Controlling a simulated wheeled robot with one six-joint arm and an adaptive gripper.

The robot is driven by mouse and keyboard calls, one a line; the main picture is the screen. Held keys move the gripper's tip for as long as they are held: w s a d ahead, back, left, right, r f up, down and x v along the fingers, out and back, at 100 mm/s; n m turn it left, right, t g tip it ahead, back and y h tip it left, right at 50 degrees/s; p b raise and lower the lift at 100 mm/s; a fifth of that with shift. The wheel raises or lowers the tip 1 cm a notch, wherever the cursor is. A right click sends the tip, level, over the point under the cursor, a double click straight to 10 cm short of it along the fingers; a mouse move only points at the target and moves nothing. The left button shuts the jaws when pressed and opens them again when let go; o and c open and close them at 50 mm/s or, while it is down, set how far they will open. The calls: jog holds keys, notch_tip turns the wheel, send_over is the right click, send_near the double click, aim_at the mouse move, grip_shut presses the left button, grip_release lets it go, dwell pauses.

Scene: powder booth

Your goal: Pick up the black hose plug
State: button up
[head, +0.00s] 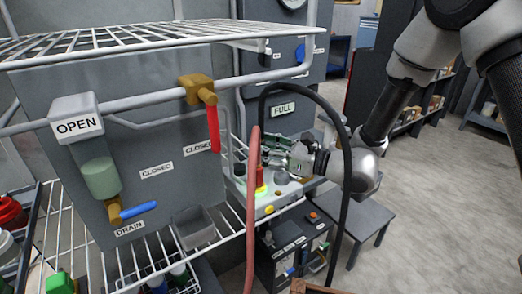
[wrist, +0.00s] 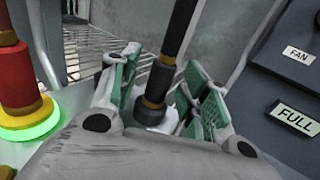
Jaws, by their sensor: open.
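The black hose plug (wrist: 160,80) stands upright in the wrist view, with brass-coloured bands and a black hose running up out of it. Its lower end meets a dark round fitting. My gripper (wrist: 167,90) is open, with a green-padded finger on each side of the plug and the plug between them. I cannot tell whether either finger touches it. In the head view my gripper (head: 283,147) is over the control panel. The black hose (head: 301,86) arcs above it there, and the plug itself is hidden or too small to make out.
A red hose (head: 252,200) hangs in front of the panel. A wire rack (head: 130,40), pipes and valves fill the left. A grey stool (head: 365,215) and open floor are right.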

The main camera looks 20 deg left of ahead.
jog(key=shift+w+a, duration=0.1)
jog(key=shift+a, duration=0.4)
jog(key=shift+c, duration=0.3)
grip_shut()
jog(key=shift+r, duration=0.15)
